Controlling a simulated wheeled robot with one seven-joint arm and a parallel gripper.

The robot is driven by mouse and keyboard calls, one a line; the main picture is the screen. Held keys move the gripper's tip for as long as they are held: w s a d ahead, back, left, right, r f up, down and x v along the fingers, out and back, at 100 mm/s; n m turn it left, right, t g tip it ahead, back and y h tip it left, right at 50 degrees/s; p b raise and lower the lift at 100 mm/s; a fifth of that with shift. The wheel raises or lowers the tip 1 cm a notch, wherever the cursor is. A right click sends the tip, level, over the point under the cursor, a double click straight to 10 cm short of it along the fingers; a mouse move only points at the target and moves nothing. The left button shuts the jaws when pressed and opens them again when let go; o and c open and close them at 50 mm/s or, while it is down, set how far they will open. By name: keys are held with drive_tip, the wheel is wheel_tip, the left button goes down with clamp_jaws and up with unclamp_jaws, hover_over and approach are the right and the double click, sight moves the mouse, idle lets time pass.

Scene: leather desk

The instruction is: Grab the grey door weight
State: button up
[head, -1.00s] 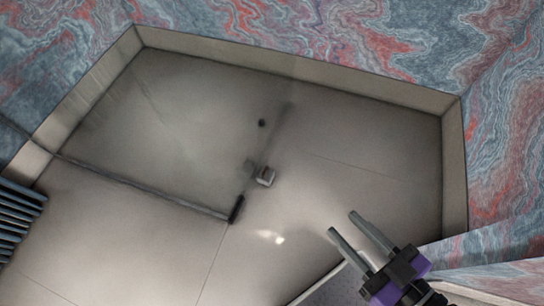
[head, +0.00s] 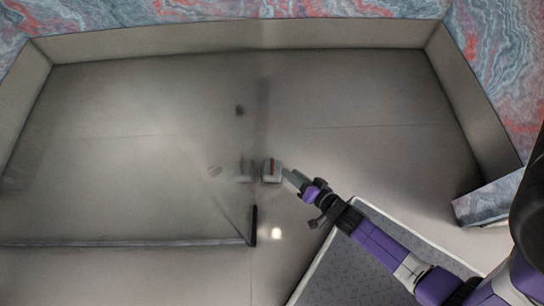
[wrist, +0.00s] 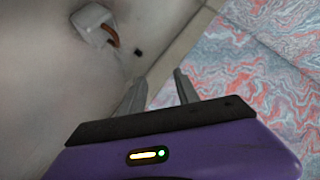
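The door weight (head: 271,172) is a small light grey block with a reddish-brown strap on top. It sits on the floor near the middle of the head view, beside the glass panel. In the wrist view the door weight (wrist: 92,24) is at the upper left, with its strap looping to the right. My gripper (head: 291,177) is just right of the block in the head view; whether they touch cannot be told there. In the wrist view my gripper (wrist: 160,88) has its two fingers apart with nothing between them, and the block lies beyond and left of them.
A glass panel with a dark handle (head: 253,225) stands left of the weight; a pale reflection shows in it. A small dark stub (head: 239,110) is on the floor farther back. Marbled walls with a grey skirting (head: 240,40) bound the tiled floor, which is mostly clear.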

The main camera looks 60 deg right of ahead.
sight(276, 172)
drive_tip(key=shift+w+d+f+m+g+h+b, duration=0.15)
drive_tip(key=shift+w+d+f+m+b, duration=0.9)
drive_tip(key=shift+f, duration=1.6)
drive_tip(key=shift+w+d+f+m+g+h+b, duration=0.1)
drive_tip(key=shift+w+d+f+m+b, duration=0.35)
drive_tip(key=shift+w+f+b, duration=1.7)
drive_tip(key=shift+w+d+f+m+g+h+b, duration=0.15)
drive_tip(key=shift+w+d+f+m+b, duration=0.7)
drive_tip(key=shift+f, duration=2.3)
drive_tip(key=b+x, duration=0.2)
drive_tip(key=x, duration=0.1)
drive_tip(key=shift+a+f+n, duration=0.15)
drive_tip(key=shift+n, duration=0.1)
drive_tip(key=shift+w+f+b, duration=0.1)
drive_tip(key=shift+w+b, duration=0.3)
drive_tip(key=shift+w, duration=0.1)
clamp_jaws()
